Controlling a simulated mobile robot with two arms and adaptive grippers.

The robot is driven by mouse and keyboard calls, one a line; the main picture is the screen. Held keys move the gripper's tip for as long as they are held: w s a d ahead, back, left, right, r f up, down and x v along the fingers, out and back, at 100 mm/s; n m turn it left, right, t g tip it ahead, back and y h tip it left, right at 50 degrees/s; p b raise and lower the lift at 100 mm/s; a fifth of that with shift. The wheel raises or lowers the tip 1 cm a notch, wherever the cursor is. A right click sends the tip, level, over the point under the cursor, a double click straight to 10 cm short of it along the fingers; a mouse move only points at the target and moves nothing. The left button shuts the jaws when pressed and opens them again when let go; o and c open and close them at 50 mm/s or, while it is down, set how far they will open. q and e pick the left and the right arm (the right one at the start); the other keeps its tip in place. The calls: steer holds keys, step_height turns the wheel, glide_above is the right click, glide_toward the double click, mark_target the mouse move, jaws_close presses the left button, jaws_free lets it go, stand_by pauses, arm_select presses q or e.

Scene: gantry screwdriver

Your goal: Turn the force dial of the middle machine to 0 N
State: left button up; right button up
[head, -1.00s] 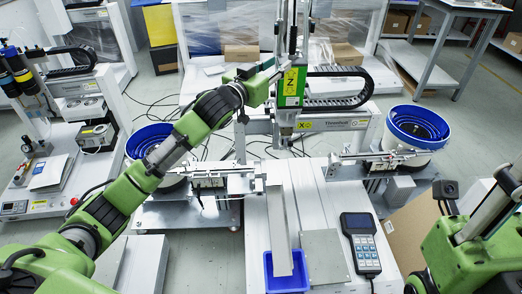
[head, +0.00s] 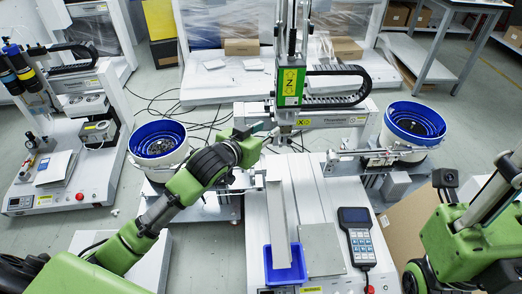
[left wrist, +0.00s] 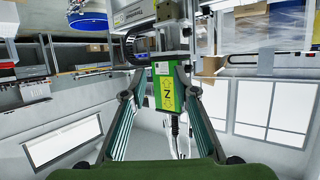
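The middle machine is a gantry screwdriver with a green Z-axis head (head: 291,82) bearing a yellow label. In the left wrist view this head (left wrist: 167,90) shows beyond and between my fingers. I cannot make out a force dial or its reading in either view. My left gripper (head: 258,130) is just left of the head's lower end in the head view. In the left wrist view my left gripper (left wrist: 160,93) has its two fingers spread wide, with nothing held. My right arm shows at the right edge of the head view, but its gripper is out of sight.
Two blue-rimmed bowl feeders (head: 158,146) and (head: 415,123) flank the machine. A handheld keypad (head: 358,238), a grey plate (head: 321,250) and a blue bin (head: 284,270) are on the front table. Another machine (head: 65,165) stands at the left.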

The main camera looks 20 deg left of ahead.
arm_select(q)
steer(key=s+f+g+p, duration=0.1)
steer(key=s+f, duration=0.3)
steer(key=shift+s+d+f+g, duration=0.2)
steer(key=shift+s+f+g, duration=0.05)
steer(key=shift+f+g, duration=0.15)
